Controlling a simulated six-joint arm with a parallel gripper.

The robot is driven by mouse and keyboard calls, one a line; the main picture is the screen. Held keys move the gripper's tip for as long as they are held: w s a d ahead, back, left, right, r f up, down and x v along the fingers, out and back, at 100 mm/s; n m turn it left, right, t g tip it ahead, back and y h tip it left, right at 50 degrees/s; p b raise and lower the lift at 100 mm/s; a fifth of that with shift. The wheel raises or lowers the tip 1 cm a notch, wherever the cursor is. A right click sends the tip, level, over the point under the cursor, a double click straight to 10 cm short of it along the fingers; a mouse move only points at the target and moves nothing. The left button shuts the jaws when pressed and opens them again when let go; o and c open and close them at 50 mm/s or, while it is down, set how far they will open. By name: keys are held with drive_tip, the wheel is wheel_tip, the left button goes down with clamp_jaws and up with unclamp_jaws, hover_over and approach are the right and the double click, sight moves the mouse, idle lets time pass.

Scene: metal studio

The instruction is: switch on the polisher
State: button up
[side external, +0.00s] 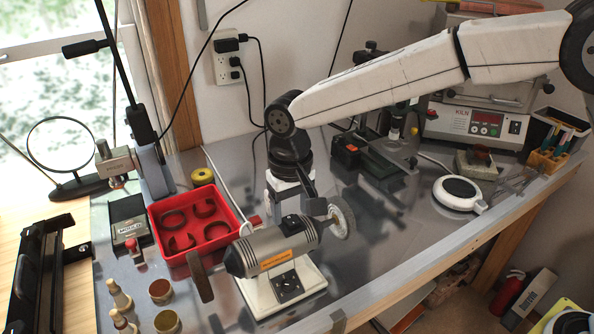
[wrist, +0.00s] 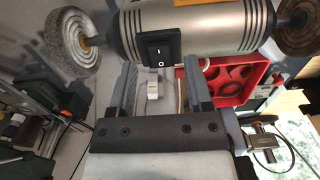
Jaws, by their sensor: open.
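The polisher (side external: 270,252) is a silver motor with an orange label on a white base. A grey wheel (side external: 341,217) is on its right end and a brown wheel (side external: 200,277) on its left. A black rocker switch (side external: 292,225) sits on top of the body. In the wrist view the switch (wrist: 158,50), marked with a line and a circle, shows ahead of my gripper (wrist: 160,78). Which way the rocker is pressed is hard to tell. In the side view my gripper (side external: 310,197) is just behind the polisher, open and empty. Contact with the switch cannot be made out.
A red tray (side external: 158,235) with several rings stands left of the polisher. A kiln (side external: 470,122) and a round white plate (side external: 457,192) are at the right. Small jars (side external: 162,291) stand at the front left. The metal bench (side external: 395,245) is clear right of the polisher.

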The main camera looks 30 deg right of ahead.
drive_tip(key=shift+f, duration=0.45)
clamp_jaws()
